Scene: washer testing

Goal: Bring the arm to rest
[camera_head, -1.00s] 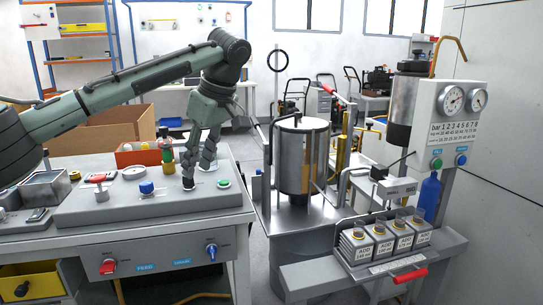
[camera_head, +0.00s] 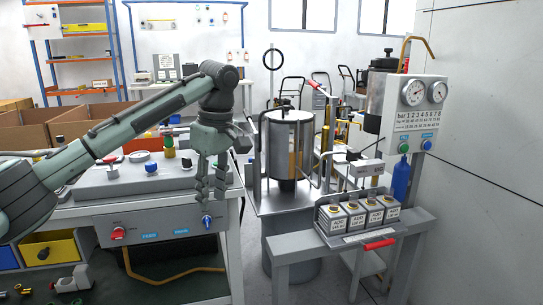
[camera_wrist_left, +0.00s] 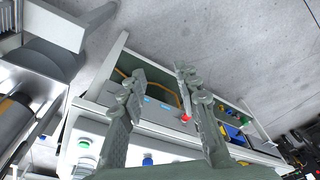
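My left arm comes in from the left in the head view, and my left gripper (camera_head: 211,196) hangs from it with its fingers pointing down. It appears in front of the right end of the grey control console (camera_head: 150,184). In the left wrist view my left gripper (camera_wrist_left: 160,73) shows two fingers well apart with nothing held between them. A red knob (camera_head: 118,233) and a blue knob (camera_head: 207,221) are on the console's front panel. My right gripper is not in view.
A steel tank (camera_head: 290,145) stands right of the console. A rack of several labelled containers (camera_head: 345,239) with a red handle (camera_head: 379,245) is at the right, below a gauge panel (camera_head: 417,116). Grey floor (camera_wrist_left: 215,35) is clear in the wrist view.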

